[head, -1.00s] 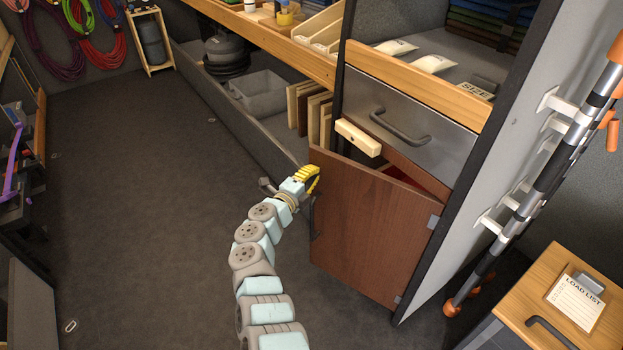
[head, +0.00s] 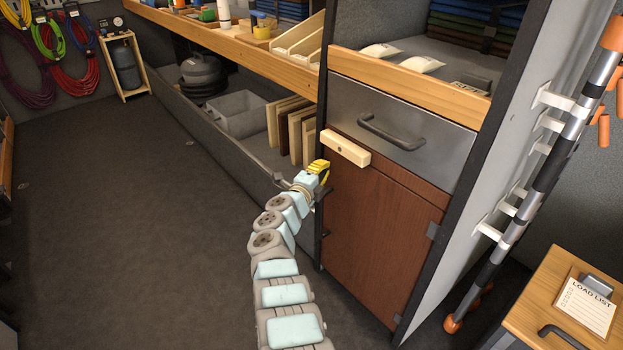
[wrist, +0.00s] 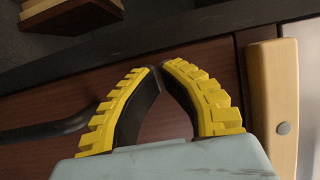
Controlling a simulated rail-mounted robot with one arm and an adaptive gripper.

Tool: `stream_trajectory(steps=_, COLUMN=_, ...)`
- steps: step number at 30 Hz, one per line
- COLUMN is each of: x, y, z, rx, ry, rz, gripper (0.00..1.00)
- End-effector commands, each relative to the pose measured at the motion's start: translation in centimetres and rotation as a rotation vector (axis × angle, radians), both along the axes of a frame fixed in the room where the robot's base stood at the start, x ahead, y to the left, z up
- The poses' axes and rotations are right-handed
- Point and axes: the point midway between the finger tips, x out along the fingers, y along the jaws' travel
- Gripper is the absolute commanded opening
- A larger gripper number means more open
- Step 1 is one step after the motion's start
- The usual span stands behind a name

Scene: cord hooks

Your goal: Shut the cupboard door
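The cupboard door (head: 375,240) is a reddish-brown panel below the steel drawer. In the head view it sits flush, or nearly so, in its dark frame; I see no clear gap. Its hinges are on the right. My gripper (head: 322,166) is at the door's upper left edge. In the wrist view my gripper (wrist: 161,68) has its yellow-backed fingers curved together at the tips, holding nothing, in front of the door (wrist: 200,62) near the dark frame post. Whether the tips touch the door is unclear. The dark door handle (wrist: 40,130) is left of the fingers.
A pale wooden block (head: 346,148) with a screw is at the door's top left; it also shows in the wrist view (wrist: 275,90). Above is the drawer with its handle (head: 392,134). A low grey-walled bay (head: 215,150) lies left. The floor (head: 120,220) is open.

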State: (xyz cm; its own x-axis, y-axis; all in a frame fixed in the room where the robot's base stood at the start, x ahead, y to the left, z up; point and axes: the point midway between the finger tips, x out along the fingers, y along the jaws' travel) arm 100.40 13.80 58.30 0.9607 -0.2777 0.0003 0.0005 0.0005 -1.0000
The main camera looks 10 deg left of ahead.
Motion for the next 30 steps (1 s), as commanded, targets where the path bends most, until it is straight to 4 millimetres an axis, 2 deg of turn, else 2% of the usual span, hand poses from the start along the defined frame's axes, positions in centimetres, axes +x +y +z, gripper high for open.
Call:
stream_trajectory(steps=6, x=1.3, y=-1.6, z=-0.1, rx=0.000, ry=0.000, rz=-0.005, gripper=0.00)
stream_trajectory(steps=12, x=1.7, y=-2.3, z=-0.3, rx=0.000, ry=0.004, rz=-0.006, gripper=0.00)
stream_trajectory(steps=30, x=1.7, y=-2.8, z=-0.2, rx=0.001, ry=0.005, rz=-0.014, gripper=0.00)
